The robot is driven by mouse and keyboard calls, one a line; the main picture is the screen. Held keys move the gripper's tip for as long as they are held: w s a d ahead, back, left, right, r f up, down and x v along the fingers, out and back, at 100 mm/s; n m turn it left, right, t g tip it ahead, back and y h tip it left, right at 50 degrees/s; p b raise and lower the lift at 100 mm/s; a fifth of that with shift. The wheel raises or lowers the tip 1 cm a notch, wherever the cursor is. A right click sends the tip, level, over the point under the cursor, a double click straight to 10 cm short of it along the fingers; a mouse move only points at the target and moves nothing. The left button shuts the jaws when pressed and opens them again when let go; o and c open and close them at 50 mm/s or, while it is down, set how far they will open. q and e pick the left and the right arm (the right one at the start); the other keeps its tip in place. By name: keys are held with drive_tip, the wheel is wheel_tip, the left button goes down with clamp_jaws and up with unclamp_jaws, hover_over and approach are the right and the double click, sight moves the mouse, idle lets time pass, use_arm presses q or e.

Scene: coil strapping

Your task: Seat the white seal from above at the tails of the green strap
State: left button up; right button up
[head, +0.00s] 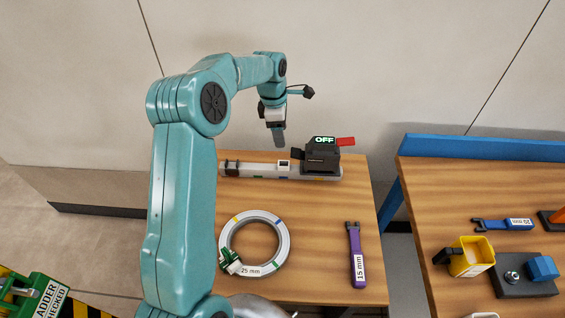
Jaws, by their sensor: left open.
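My left gripper (279,138) points down above the back of the wooden table, over the grey rail; it is open and I see nothing held in it. A small white block with a dark opening, which looks like the white seal (284,165), sits on the rail just below the gripper, apart from it. The green strap (230,262) is wrapped around the left front of the grey coil (282,240), which lies flat and is labelled 25 mm. Its tails are too small to make out clearly. My right gripper is not in view.
A black tool (321,158) marked OFF, with a red lever, stands at the rail's right end, close to the gripper. A purple 15 mm wrench (356,255) lies right of the coil. A second table (425,200) at right holds a yellow container (470,257) and tools.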

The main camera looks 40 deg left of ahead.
use_arm(q)
drive_tip(key=b, duration=0.1)
approach(284, 165)
drive_tip(key=shift+w+d+f+b, duration=0.25)
drive_tip(key=shift+f+b, duration=0.15)
drive_tip(key=shift+f, duration=0.15)
drive_tip(key=shift+w+d+f+b, duration=0.2)
drive_tip(key=shift+w+f+b, duration=0.15)
drive_tip(key=shift+f, duration=0.2)
drive_tip(key=shift+s+d, duration=0.15)
drive_tip(key=shift+s, duration=0.05)
drive_tip(key=shift+s+f, duration=0.15)
drive_tip(key=shift+s, duration=0.05)
drive_tip(key=f, duration=0.1)
drive_tip(key=a+f+b, duration=0.1)
drive_tip(key=shift+f, duration=0.25)
drive_tip(key=f+b, duration=0.2)
drive_tip(key=shift+w+d+f, duration=0.2)
drive_tip(key=shift+d+f, duration=0.15)
drive_tip(key=shift+d, duration=0.05)
drive_tip(key=shift+s+a, duration=0.15)
drive_tip(key=shift+a, duration=0.1)
drive_tip(key=c, duration=0.5)
drive_tip(key=shift+d, duration=0.2)
drive_tip(key=c, duration=0.6)
drive_tip(key=shift+a, duration=0.15)
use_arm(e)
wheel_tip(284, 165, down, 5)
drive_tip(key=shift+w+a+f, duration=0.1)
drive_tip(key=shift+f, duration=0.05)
